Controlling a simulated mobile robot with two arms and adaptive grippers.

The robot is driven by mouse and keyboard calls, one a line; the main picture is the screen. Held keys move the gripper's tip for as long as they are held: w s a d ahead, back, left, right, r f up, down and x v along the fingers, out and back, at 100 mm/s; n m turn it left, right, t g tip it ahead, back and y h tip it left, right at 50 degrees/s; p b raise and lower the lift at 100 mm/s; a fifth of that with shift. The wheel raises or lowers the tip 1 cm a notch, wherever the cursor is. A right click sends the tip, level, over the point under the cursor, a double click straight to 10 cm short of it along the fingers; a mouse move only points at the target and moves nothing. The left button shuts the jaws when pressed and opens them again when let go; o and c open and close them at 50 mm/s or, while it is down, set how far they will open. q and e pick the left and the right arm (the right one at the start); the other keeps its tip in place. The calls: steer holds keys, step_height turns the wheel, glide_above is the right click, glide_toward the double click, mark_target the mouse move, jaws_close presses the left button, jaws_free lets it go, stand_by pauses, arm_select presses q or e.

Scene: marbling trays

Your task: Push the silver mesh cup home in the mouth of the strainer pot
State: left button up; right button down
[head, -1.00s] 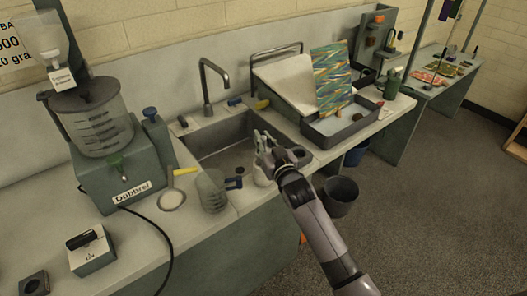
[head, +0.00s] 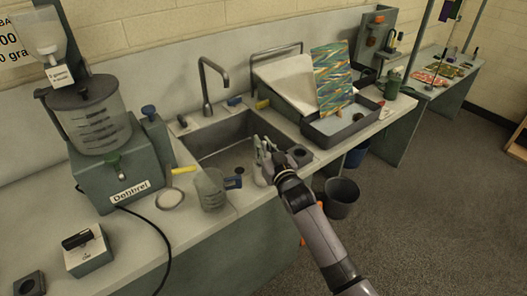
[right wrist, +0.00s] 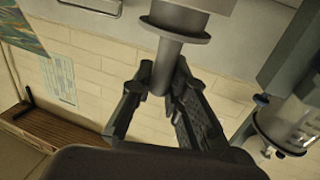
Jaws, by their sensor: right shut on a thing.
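My right gripper (head: 266,148) is above the front edge of the sink in the head view. In the right wrist view the gripper (right wrist: 163,88) is shut on a grey stem. A round collar and a wider grey body lie beyond the stem, which I take as the silver mesh cup (right wrist: 180,40); no mesh can be made out. A small pale vessel (head: 262,176), perhaps the strainer pot, stands just below the fingers in the head view. Its mouth is hidden by the fingers, so I cannot tell how deep the cup sits. My left gripper is not in view.
A clear jug (head: 211,190) with a blue handle stands left of the pale vessel. A round strainer (head: 171,199) with a yellow handle lies farther left. The mixer (head: 115,168) stands at the left. The sink (head: 226,140) is behind; a shallow tray (head: 343,128) is to the right.

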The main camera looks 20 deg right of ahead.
steer(key=shift+f+b, duration=0.5)
steer(key=shift+f, duration=0.3)
steer(key=c, duration=1.5)
jaws_free()
steer(key=shift+s, duration=0.1)
steer(key=s, duration=0.8)
steer(key=s+d, duration=0.1)
steer(key=s, duration=0.2)
steer(key=shift+s, duration=0.4)
